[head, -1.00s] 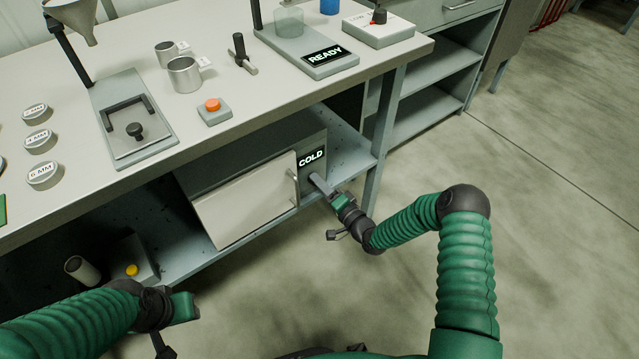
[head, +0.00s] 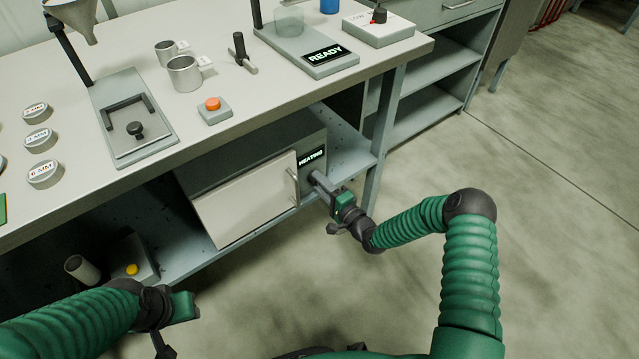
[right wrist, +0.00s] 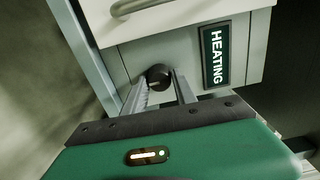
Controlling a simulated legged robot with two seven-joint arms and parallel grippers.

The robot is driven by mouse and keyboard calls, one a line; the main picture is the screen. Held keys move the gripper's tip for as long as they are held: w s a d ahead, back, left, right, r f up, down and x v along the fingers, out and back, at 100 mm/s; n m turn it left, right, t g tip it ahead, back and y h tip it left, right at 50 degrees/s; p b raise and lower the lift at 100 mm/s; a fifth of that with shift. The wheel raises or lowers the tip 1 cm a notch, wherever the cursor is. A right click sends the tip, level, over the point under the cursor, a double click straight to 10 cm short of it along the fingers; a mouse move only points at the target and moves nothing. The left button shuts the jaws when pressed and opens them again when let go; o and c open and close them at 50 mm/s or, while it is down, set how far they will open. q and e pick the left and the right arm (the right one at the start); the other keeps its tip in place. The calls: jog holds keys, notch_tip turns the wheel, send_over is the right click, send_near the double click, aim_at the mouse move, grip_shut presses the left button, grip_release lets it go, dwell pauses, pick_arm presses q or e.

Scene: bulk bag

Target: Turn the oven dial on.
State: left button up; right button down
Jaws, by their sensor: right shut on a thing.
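The oven (head: 246,194) stands on the shelf under the bench, its light door closed. Its display (head: 311,158) reads HEATING; it also shows in the right wrist view (right wrist: 215,56). The dark round dial (right wrist: 158,75) is on the oven front beside the display. My right gripper (head: 322,184) is at the dial, and in the right wrist view its two fingers (right wrist: 160,90) are shut on the dial's sides. In the head view the gripper hides most of the dial. My left gripper (head: 190,305) is at the lower left, away from the oven; its fingers cannot be made out.
A bench leg (head: 381,140) stands just right of my right gripper. The floor at the right is clear.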

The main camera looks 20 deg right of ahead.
jog(key=shift+w+d, duration=0.1)
jog(key=shift+d, duration=0.25)
jog(key=c, duration=1.4)
grip_release()
jog(key=o, duration=0.4)
jog(key=shift+f, duration=0.1)
jog(key=shift+a, duration=0.15)
jog(key=p+v, duration=0.5)
jog(key=v, duration=1.2)
